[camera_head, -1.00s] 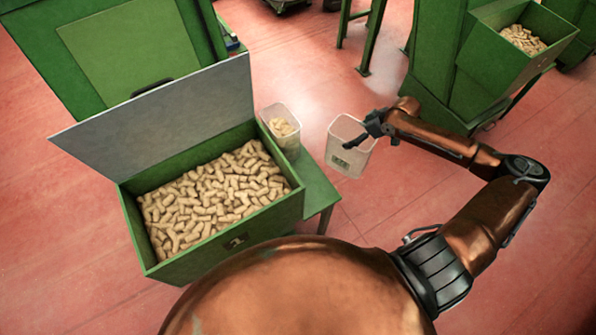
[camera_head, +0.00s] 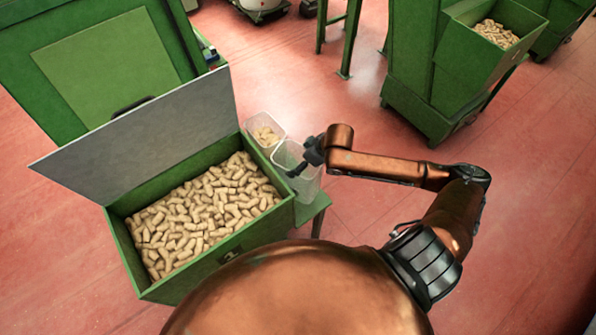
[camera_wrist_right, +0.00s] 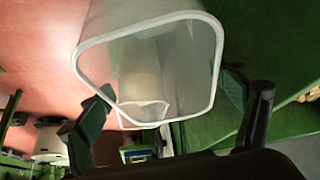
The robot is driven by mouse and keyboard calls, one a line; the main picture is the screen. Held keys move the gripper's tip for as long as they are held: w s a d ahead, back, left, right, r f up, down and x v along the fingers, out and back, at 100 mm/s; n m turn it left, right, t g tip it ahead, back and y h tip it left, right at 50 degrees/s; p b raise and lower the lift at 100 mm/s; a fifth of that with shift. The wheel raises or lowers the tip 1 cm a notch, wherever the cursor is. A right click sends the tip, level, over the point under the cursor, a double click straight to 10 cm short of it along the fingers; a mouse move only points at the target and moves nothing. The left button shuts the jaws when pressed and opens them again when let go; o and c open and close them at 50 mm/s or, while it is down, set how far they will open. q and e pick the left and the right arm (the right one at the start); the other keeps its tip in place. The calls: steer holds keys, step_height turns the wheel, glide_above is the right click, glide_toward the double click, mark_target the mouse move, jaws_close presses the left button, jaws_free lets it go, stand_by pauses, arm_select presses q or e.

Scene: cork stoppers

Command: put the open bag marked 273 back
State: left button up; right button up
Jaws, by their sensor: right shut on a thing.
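The open bag (camera_head: 309,184) is a clear, open-topped, box-shaped container that looks empty. My right gripper (camera_head: 302,163) is shut on it near its rim, and the bag is upright or slightly tilted. It is at the end of the green stand (camera_head: 318,207), right beside a second clear bag (camera_head: 265,131) holding some corks. I cannot tell whether its base touches the stand. In the right wrist view the bag's pale rim (camera_wrist_right: 150,27) lies between the two fingers of my right gripper (camera_wrist_right: 165,112). No number is legible now. My left gripper is out of view.
A green bin (camera_head: 170,285) full of corks, its grey lid (camera_head: 140,135) raised, stands left of the bags. A green machine (camera_head: 425,75) with a cork hopper is at the back right. The red floor (camera_head: 400,130) right of the stand is clear.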

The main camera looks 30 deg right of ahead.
step_height(320, 180, down, 7)
steer(key=a+b, duration=0.1)
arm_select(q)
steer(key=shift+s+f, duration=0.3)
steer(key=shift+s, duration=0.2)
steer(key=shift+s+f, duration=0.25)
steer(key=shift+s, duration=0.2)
arm_select(e)
steer(key=o, duration=2)
steer(key=shift+s, duration=0.1)
steer(key=shift+r, duration=0.1)
arm_select(q)
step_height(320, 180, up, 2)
steer(key=shift+p, duration=1)
arm_select(e)
steer(key=v, duration=1.2)
